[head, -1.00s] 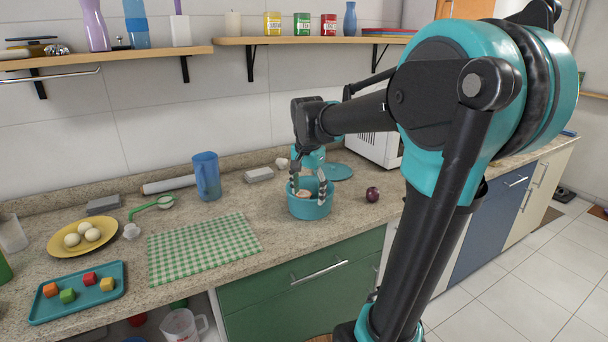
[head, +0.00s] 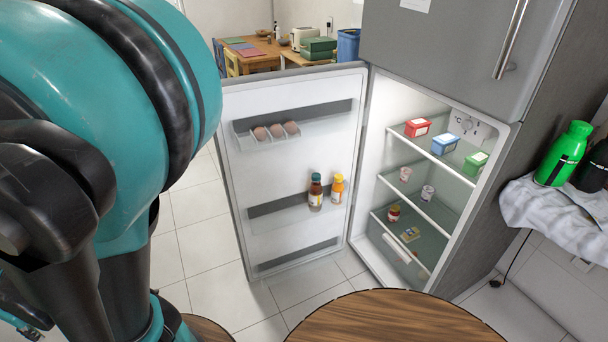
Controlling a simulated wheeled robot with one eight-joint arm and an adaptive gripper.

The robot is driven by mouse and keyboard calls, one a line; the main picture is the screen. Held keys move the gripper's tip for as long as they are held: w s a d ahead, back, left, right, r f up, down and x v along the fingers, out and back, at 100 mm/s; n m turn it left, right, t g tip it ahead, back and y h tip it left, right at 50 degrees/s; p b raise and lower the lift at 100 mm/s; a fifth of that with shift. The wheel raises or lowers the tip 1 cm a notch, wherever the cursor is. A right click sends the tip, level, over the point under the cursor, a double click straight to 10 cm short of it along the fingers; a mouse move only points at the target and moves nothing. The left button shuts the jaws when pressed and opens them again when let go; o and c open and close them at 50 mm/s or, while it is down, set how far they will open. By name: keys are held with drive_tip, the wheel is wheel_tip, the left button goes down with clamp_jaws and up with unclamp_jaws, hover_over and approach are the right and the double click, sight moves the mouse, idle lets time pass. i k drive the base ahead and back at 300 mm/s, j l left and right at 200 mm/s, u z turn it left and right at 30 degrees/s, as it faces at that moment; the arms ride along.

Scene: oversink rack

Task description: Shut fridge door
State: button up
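The fridge door (head: 290,175) stands wide open in the head view, swung out to the left of the fridge body (head: 450,140). Its inner side faces me, with shelves holding eggs (head: 276,131) and two bottles (head: 327,190). The lit inside of the fridge shows several small boxes and cups on its shelves. The upper freezer door (head: 450,40) is shut and has a long metal handle. My arm fills the left of the view, apart from the door in the picture.
A round wooden table top (head: 395,318) is in front, below the fridge. A cloth-covered surface (head: 545,200) with a green bottle (head: 564,154) is at the right. Tiled floor (head: 200,225) shows left of the door. Behind the door are wooden tables (head: 250,62).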

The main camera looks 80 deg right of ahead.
sight(267, 184)
drive_tip(key=i+l+z, duration=0.15)
drive_tip(key=i+z, duration=0.6)
drive_tip(key=i+j+z, duration=0.1)
drive_tip(key=i+z, duration=0.3)
drive_tip(key=i, duration=0.15)
drive_tip(key=i+l+z, duration=0.15)
drive_tip(key=i+z, duration=0.3)
drive_tip(key=i, duration=0.5)
drive_tip(key=i+j+z, duration=0.2)
drive_tip(key=i+z, duration=0.25)
drive_tip(key=i, duration=0.5)
drive_tip(key=i+z, duration=0.2)
drive_tip(key=i, duration=0.3)
drive_tip(key=i+j+z, duration=0.2)
drive_tip(key=i, duration=0.25)
drive_tip(key=i+j+z, duration=0.1)
drive_tip(key=i+z, duration=0.15)
drive_tip(key=i, duration=0.25)
drive_tip(key=z, duration=3.5)
drive_tip(key=k+j+z, duration=0.3)
drive_tip(key=z, duration=0.15)
drive_tip(key=k+j+z, duration=0.45)
drive_tip(key=i, duration=0.1)
